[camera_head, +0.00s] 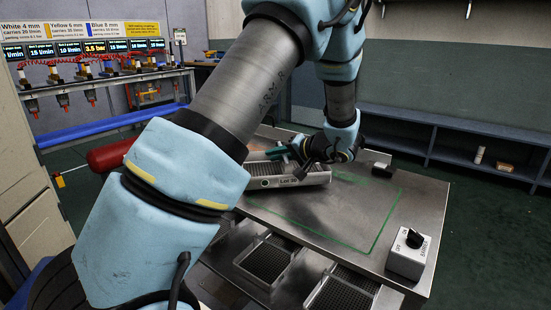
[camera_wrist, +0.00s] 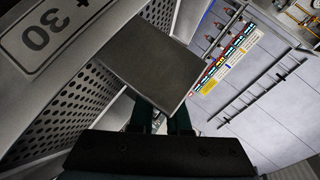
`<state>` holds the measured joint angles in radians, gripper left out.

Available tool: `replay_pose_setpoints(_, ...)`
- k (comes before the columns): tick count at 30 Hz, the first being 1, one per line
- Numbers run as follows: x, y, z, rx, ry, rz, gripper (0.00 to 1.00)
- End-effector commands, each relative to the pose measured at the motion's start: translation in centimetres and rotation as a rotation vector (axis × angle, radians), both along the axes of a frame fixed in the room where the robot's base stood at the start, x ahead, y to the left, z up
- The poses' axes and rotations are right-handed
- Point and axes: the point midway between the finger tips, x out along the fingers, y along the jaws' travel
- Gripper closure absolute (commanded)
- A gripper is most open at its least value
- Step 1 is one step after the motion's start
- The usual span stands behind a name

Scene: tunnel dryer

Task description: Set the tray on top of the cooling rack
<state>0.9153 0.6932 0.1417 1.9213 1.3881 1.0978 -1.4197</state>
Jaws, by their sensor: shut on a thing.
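A grey metal tray (camera_head: 318,178) with a dark mesh inside and a label on its front wall sits at or just above the steel tabletop; I cannot tell if it touches. In the wrist view a perforated wall with a "30" label (camera_wrist: 47,32) fills the upper left. My gripper (camera_head: 283,152) is at the tray's far side, its teal fingers shut on part of it. In the wrist view the fingers (camera_wrist: 160,118) meet a dark square plate (camera_wrist: 155,65), which hides their tips. I cannot tell which thing is the cooling rack.
The steel table (camera_head: 425,195) has a green outlined rectangle, mostly clear, right of the tray. A barrier switch box (camera_head: 410,253) stands at its near right corner. Dark mesh trays (camera_head: 268,260) sit below the tabletop. A red cylinder (camera_head: 108,156) lies left; a blue shelf (camera_head: 440,140) stands behind.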

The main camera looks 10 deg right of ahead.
Motion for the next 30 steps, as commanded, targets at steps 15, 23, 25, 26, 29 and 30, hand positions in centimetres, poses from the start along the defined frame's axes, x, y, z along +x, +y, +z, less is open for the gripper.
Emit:
replay_pose_setpoints(15, 0.01, 0.01, -1.35, -0.001, -0.001, 0.0, 0.84)
replay_pose_setpoints(23, 0.01, 0.03, -1.24, -0.001, -0.001, 0.0, 0.55)
replay_pose_setpoints(25, 0.01, 0.03, -1.24, -0.001, -0.001, 0.0, 0.55)
replay_pose_setpoints(26, 0.01, 0.03, -1.24, -0.001, -0.001, 0.0, 0.55)
replay_pose_setpoints(29, 0.01, 0.03, -1.23, -0.001, -0.001, 0.0, 0.55)
replay_pose_setpoints(30, 0.01, 0.03, -1.2, 0.0, 0.0, 0.0, 0.55)
